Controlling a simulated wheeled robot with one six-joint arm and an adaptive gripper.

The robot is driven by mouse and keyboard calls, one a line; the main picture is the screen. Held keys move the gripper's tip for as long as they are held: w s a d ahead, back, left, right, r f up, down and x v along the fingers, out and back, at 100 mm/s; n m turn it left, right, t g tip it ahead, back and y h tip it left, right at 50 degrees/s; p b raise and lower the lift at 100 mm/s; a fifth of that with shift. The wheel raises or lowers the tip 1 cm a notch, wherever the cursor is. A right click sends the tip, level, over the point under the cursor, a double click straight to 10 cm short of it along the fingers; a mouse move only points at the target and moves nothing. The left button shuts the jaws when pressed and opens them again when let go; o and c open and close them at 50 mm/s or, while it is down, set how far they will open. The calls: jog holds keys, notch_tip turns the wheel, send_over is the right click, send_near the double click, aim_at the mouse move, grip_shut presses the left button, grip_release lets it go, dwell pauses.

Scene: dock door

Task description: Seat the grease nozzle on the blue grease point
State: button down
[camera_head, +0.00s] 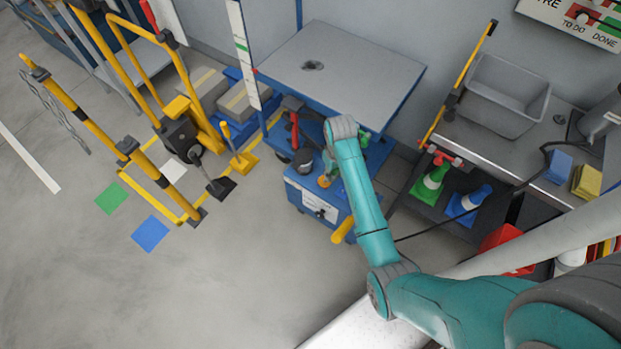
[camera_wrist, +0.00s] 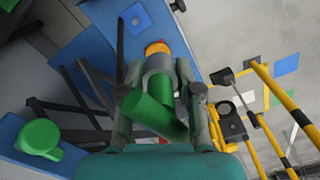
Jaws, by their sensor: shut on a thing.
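My gripper (camera_wrist: 160,98) is shut on a green cylinder (camera_wrist: 153,114) with a grey collar and an orange end, in the wrist view. I cannot tell for sure that this is the grease nozzle. The orange end points away from my wrist, over blue metalwork. A small blue plate (camera_wrist: 138,18) with a round fitting lies beyond the held thing, apart from it; I cannot tell whether it is the blue grease point. In the head view my gripper is mostly hidden behind my arm, above the blue cabinet (camera_head: 297,198).
A grey-topped blue table (camera_head: 385,72) stands behind the cabinet. Yellow-and-black rails (camera_head: 88,112) stand at left.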

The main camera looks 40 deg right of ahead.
jog(key=d+f, duration=0.1)
jog(key=f, duration=0.1)
jog(key=s+d+f, duration=0.1)
jog(key=f, duration=0.1)
jog(key=d+f, duration=0.2)
jog(key=shift+s+d+f, duration=0.1)
jog(key=shift+s+f, duration=0.2)
jog(key=shift+s, duration=0.1)
jog(key=shift+f, duration=3.15)
jog(key=shift+f, duration=0.6)
jog(key=c, duration=1.1)
grip_release()
jog(key=shift+o, duration=0.2)
notch_tip(320, 180, up, 11)
